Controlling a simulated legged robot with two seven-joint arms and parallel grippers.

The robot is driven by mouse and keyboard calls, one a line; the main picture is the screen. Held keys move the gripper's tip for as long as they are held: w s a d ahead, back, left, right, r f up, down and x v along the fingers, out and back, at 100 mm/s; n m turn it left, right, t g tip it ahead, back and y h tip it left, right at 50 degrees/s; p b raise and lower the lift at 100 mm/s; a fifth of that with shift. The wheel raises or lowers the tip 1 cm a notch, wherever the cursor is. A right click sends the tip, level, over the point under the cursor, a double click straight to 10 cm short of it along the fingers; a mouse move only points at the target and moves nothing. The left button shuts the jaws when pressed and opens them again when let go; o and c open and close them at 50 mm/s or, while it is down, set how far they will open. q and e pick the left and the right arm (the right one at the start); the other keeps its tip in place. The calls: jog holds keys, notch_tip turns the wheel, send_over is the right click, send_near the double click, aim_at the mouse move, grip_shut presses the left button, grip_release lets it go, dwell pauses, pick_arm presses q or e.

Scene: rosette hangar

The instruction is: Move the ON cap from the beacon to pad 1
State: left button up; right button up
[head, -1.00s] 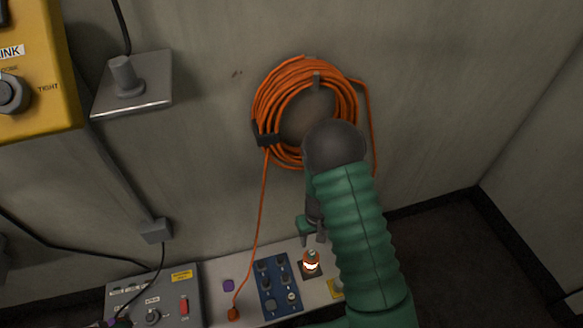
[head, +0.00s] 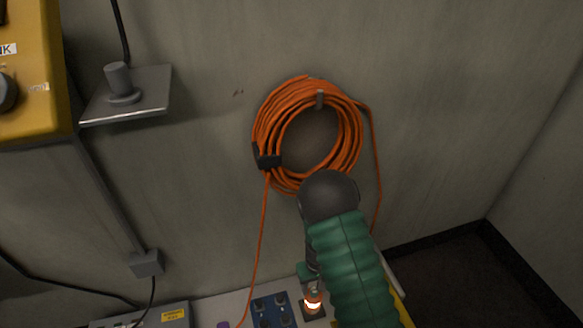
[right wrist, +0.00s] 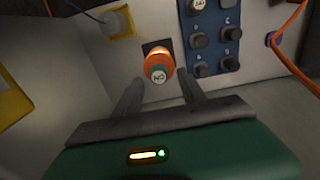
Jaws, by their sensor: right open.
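The beacon (head: 313,305) glows at the bottom of the head view, on the light bench. In the right wrist view its orange cap (right wrist: 159,66) has a pale round top marked ON, upside down in the picture. My right gripper (head: 312,284) is just above the beacon, partly hidden by my arm. In the right wrist view its open fingers (right wrist: 158,78) stand on either side of the cap, with a gap; I cannot tell how deep they reach. Pad 1 cannot be made out in either view. My left gripper is not in view.
A blue panel (right wrist: 212,42) with several dark knobs stands close to the beacon. A yellow-edged square (right wrist: 121,24) with a pale fitting is on its other side. A coiled orange cable (head: 262,120) hangs on the wall, and its lead runs down to the bench.

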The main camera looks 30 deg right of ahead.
notch_tip(320, 180, down, 3)
jog(key=shift+r+b, duration=0.1)
jog(key=shift+b, duration=0.5)
jog(key=shift+d+f, duration=0.15)
jog(key=shift+f, duration=0.2)
jog(key=shift+r, duration=0.1)
jog(key=shift+p, duration=0.4)
grip_shut()
dwell(0.5)
dwell(1.1)
